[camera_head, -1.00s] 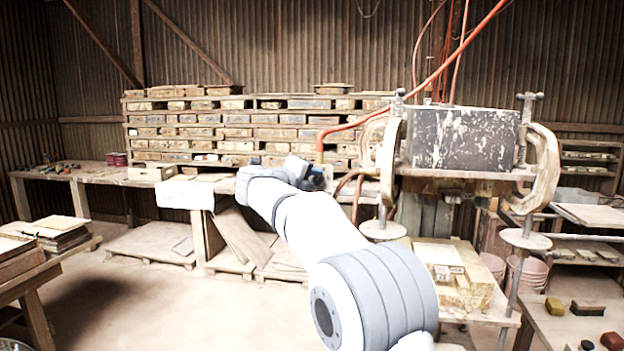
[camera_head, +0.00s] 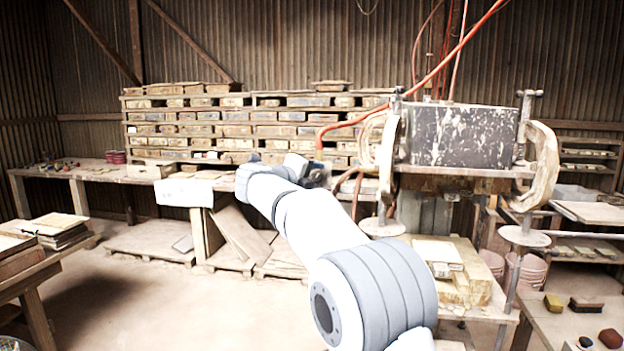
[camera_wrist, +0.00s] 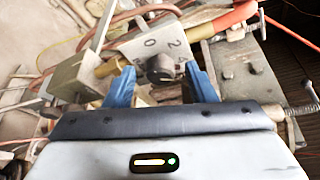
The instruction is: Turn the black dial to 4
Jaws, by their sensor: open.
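The 0 is at the upper left of the dial, the 2 at the upper right and the 4 at the right. My gripper (camera_wrist: 155,78) is open, its two blue fingers on either side of the dial and apart from it in the picture. I cannot tell which number the dial points at. In the head view my arm hides the dial.
The press (camera_head: 462,136), a speckled dark block on a frame, stands right of my arm. An orange hose (camera_head: 350,126) runs beside the gripper. A bench (camera_head: 90,172) stands at the left, with open floor in front.

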